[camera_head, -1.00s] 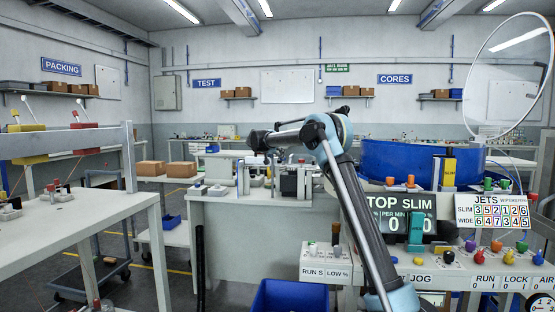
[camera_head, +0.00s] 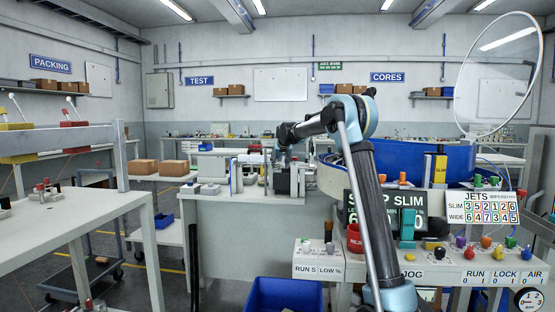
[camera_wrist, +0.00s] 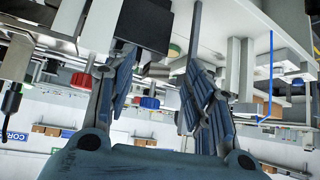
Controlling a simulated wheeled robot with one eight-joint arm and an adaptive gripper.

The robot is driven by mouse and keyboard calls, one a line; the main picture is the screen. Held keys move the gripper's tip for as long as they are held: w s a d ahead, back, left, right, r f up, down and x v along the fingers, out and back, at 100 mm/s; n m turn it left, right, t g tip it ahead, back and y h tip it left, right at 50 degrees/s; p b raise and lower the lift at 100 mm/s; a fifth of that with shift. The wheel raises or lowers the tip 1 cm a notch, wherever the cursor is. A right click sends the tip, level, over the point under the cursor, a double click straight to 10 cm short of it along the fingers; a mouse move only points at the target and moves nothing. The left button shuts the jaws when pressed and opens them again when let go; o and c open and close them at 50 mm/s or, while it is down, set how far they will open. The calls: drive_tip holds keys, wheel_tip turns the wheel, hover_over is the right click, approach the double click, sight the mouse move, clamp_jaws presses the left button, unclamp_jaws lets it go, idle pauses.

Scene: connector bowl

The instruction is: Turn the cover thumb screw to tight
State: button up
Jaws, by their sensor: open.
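In the wrist view my gripper (camera_wrist: 162,90) is open, with its two dark blue fingers wide apart and nothing held between them. A green round knob (camera_wrist: 174,49) shows higher in the gap, next to a dark box (camera_wrist: 146,22). I cannot tell for certain which knob is the cover thumb screw. In the head view the end of my arm reaches over the middle bench (camera_head: 235,207), where a dark device (camera_head: 290,180) stands; my fingers are too small to make out there.
Grey posts and blocks (camera_wrist: 240,75) stand close to the right finger in the wrist view. In the head view a large blue bowl (camera_head: 405,170) and a control panel with several coloured knobs stand at right. A blue bin (camera_head: 285,293) is below, in front of the bench.

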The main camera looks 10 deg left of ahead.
drive_tip(key=s+d+r+n+t+y, duration=0.2)
drive_tip(key=d+r+n+y, duration=0.2)
drive_tip(key=d+r+y, duration=0.4)
drive_tip(key=w+a+f, duration=0.2)
drive_tip(key=w+a, duration=0.1)
drive_tip(key=w, duration=0.1)
drive_tip(key=w+a+f+h, duration=0.1)
drive_tip(key=w+a+f, duration=0.1)
drive_tip(key=w+a, duration=0.2)
drive_tip(key=w+a+f+h, duration=0.1)
drive_tip(key=w+a, duration=0.2)
drive_tip(key=w, duration=0.2)
drive_tip(key=shift+a+f, duration=0.35)
drive_tip(key=shift+f, duration=0.05)
drive_tip(key=c, duration=1.1)
